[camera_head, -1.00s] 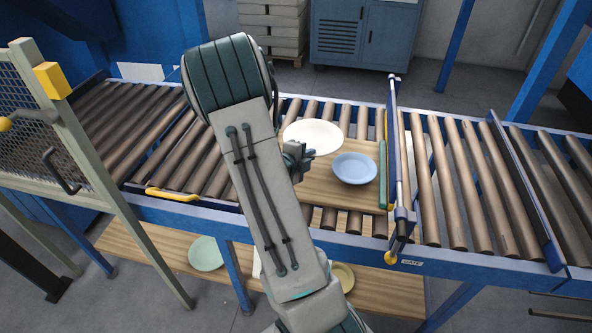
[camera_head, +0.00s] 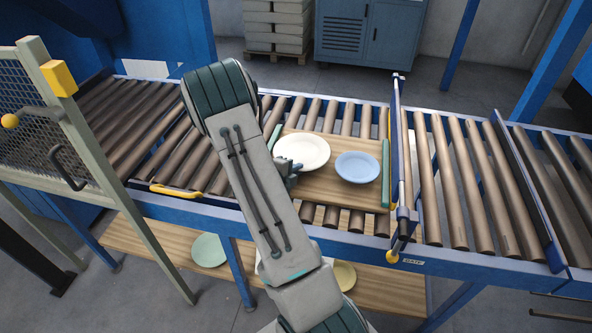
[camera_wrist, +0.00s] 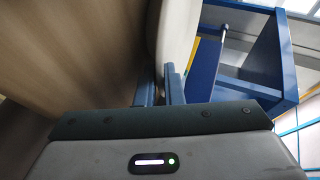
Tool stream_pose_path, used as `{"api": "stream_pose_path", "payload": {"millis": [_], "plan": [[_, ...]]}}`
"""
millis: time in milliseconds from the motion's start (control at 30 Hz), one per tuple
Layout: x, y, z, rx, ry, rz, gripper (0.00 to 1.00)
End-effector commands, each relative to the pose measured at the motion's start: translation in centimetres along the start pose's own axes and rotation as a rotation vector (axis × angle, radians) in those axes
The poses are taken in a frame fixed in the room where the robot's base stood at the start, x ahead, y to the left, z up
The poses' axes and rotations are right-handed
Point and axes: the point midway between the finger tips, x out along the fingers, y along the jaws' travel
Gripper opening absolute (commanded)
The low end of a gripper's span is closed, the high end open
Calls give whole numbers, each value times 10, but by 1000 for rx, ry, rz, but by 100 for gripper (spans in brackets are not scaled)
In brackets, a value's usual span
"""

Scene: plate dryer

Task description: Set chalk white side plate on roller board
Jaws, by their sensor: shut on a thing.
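The chalk white side plate (camera_head: 303,151) is over the left part of the wooden roller board (camera_head: 322,190) in the head view. My gripper (camera_head: 288,168) is at the plate's near left edge and shut on its rim. In the wrist view the pale plate (camera_wrist: 177,35) runs up from between the two blue fingers (camera_wrist: 160,88). I cannot tell whether the plate touches the board. The fingertips are small and partly hidden by my arm in the head view.
A light blue plate (camera_head: 357,167) lies on the right of the board, close to the white plate. A blue gate (camera_head: 398,150) stands right of the board. A green plate (camera_head: 208,249) and a yellow plate (camera_head: 344,275) are on the lower shelf (camera_head: 160,243).

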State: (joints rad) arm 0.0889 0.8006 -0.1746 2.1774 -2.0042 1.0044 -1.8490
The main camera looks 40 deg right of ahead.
Motion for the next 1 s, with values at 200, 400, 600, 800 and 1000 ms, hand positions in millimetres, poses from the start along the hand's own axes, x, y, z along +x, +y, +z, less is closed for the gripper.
{"api": "stream_pose_path", "payload": {"millis": [200, 400, 600, 800, 1000], "plan": [[1, 2, 0, -1, 0, 0, 17], [1, 2, 0, -1, 0, 1, 17], [-12, 0, 1, -2, -3, 0, 17], [-54, 0, 2, -1, -6, 0, 17], [-94, 0, 0, -1, -3, 0, 17]]}}
